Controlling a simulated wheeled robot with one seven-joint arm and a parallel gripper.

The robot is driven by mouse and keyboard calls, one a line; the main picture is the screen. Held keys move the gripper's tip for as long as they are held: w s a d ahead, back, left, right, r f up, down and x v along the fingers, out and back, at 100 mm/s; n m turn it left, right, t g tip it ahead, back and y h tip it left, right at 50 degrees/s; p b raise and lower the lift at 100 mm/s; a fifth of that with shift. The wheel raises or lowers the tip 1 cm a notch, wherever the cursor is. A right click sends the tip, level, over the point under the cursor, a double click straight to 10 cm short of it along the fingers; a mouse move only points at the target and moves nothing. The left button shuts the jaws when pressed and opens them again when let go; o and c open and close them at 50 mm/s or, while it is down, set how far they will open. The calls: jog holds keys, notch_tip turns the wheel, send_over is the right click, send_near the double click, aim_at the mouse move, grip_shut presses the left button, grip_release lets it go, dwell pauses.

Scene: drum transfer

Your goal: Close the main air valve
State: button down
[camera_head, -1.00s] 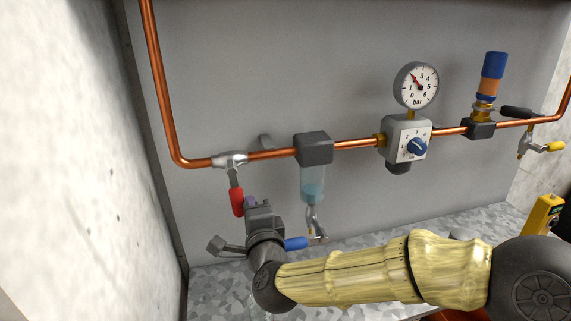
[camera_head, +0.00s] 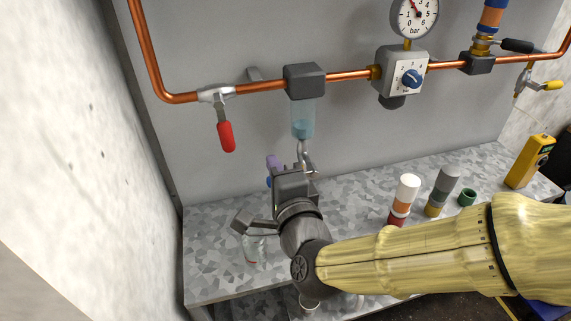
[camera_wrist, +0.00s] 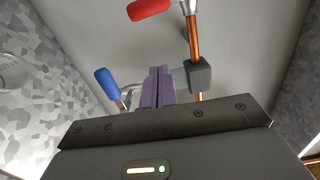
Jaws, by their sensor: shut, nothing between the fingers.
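The main air valve (camera_head: 216,95) sits on the copper pipe at the upper left. Its red handle (camera_head: 226,137) hangs down, roughly across the pipe. The red handle also shows at the top of the wrist view (camera_wrist: 148,9). My gripper (camera_head: 273,163) is below and to the right of the red handle, apart from it, under the filter bowl. In the wrist view its purple fingers (camera_wrist: 158,88) are together with nothing between them. A blue handle (camera_wrist: 109,83) is just left of the fingers there; in the head view my gripper mostly hides it.
A filter with a clear bowl (camera_head: 303,118) hangs from the pipe above my gripper. A regulator (camera_head: 402,72) and gauge (camera_head: 414,14) are to its right. The speckled bench (camera_head: 215,265) holds a white-and-orange cylinder (camera_head: 405,195), a grey one (camera_head: 443,190) and a yellow meter (camera_head: 530,162).

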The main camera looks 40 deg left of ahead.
jog(key=w+d+n+g+y+p, duration=0.2)
jog(key=w+n+g+p, duration=0.4)
jog(key=g+p, duration=0.3)
jog(key=n+p, duration=0.1)
jog(key=p, duration=0.1)
jog(key=shift+w+d+p, duration=0.15)
jog(key=shift+w+p, duration=0.1)
jog(key=shift+p, duration=0.15)
